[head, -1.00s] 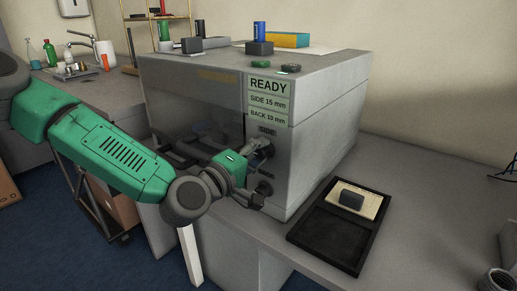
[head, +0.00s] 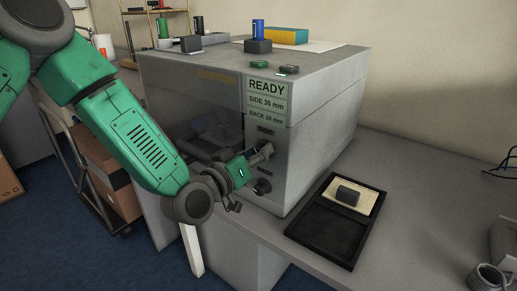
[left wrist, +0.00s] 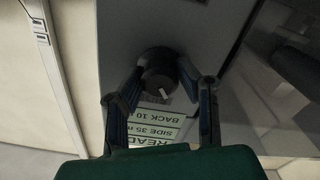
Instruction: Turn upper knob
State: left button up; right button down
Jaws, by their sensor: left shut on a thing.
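The test machine (head: 310,110) is a grey box with a dark glass front. Its display panel (head: 266,100) reads READY, SIDE 35 mm, BACK 10 mm. The upper knob sits below the panel, mostly hidden by my gripper in the head view. In the left wrist view the upper knob (left wrist: 158,68) is dark and round with a pale mark, between my fingers. My left gripper (head: 262,155) is shut on it, one finger on each side. The lower knob (head: 262,187) is below, partly hidden. My right gripper is not in view.
A black tray (head: 325,236) with a dark block (head: 348,195) on a pale pad lies right of the machine. Small items, including a blue cylinder (head: 258,28), stand on the machine's top. The table right of the tray is mostly clear.

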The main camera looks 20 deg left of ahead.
pick_arm(q)
jog(key=m, duration=0.7)
jog(key=shift+s+f+p, duration=0.1)
jog(key=shift+f+p, duration=0.2)
dwell(0.4)
jog(key=o, duration=1.1)
jog(key=shift+r, duration=0.15)
jog(key=v, duration=1.1)
jog(key=shift+s+a, duration=0.15)
jog(key=shift+s, duration=0.15)
